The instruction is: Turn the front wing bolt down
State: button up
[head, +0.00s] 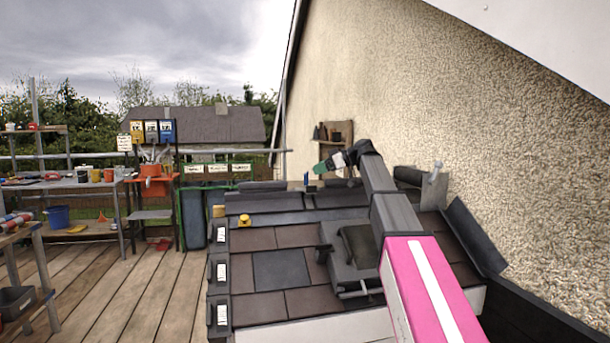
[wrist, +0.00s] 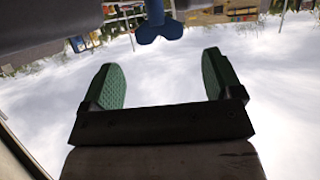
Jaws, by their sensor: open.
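A blue wing bolt (wrist: 160,30) with rounded lobes shows at the top middle of the wrist view, hanging from the upper edge because the view is upside down. My gripper (wrist: 160,62) is open and empty, with its two green-padded fingers spread. The bolt lies beyond the fingertips, roughly midway between them sideways, and nothing is seen touching it. In the head view my gripper (head: 319,167) is small, at the far end of my arm above the top of the tiled roof. A small blue piece (head: 306,179) just below it may be the same bolt.
A rough rendered wall (head: 450,90) rises close on the right. Brown and dark tiles (head: 280,270) cover the roof below my arm. A grey upright fitting (head: 436,172) stands near the wall. A yellow piece (head: 244,221) lies at left. Shelves and benches (head: 85,188) stand across the deck.

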aim_at(307, 173)
jog(key=shift+x, duration=3.15)
jog(key=c, duration=0.9)
